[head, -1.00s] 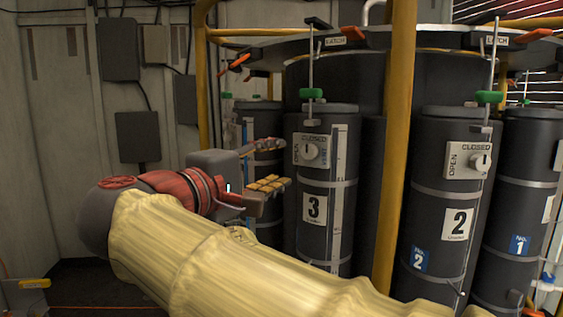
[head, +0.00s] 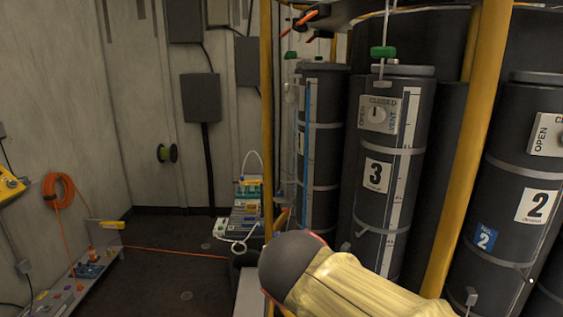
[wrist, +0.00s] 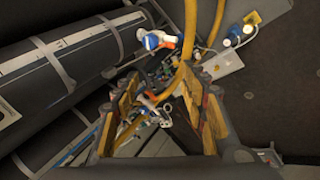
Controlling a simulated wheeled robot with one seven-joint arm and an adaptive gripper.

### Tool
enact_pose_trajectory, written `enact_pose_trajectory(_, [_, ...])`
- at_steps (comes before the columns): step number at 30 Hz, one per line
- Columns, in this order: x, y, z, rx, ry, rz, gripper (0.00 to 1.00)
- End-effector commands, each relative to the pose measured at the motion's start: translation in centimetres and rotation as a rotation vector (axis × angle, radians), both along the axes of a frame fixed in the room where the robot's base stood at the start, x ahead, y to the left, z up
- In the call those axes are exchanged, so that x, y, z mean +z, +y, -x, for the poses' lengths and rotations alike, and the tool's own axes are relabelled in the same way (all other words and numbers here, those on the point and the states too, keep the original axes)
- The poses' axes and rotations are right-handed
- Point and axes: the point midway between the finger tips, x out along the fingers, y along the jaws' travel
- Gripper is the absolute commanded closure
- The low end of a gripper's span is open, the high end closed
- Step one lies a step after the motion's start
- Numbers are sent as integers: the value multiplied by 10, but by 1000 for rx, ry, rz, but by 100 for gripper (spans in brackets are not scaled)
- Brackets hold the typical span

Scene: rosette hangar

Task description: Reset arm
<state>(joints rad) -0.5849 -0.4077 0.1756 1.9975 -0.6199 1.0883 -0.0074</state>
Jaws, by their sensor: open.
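My gripper (wrist: 160,112) is open in the wrist view, its two padded fingers spread left and right with nothing held between them. Below and beyond the fingers are hoses and small fittings near the floor. In the head view my arm, in a pale yellow sleeve with a dark rounded wrist joint, reaches in from the bottom centre. The gripper itself is hidden there behind the wrist joint.
Cylinder 3 (head: 385,165) and cylinder 2 (head: 520,190) stand at the right, with yellow posts (head: 467,150) close by. A white-and-green equipment stack (head: 246,205) stands beyond my arm. An orange hose coil (head: 59,190) hangs on the left wall. Dark floor (head: 175,230) is open at left centre.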

Motion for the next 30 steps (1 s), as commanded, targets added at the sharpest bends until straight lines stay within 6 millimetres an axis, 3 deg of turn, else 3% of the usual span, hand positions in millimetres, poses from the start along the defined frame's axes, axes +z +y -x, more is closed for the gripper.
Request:
enact_pose_trajectory(3, [-49,-22,52,-137,82,-236,57])
enact_pose_trajectory(6, [-79,-34,90,-275,111,-425,57])
enact_pose_trajectory(12, [-106,-65,137,-509,85,-639,57])
enact_pose_trajectory(19, [-93,-100,143,-615,-8,-665,57])
enact_pose_trajectory(30, [-93,-105,143,-629,-12,-665,57])
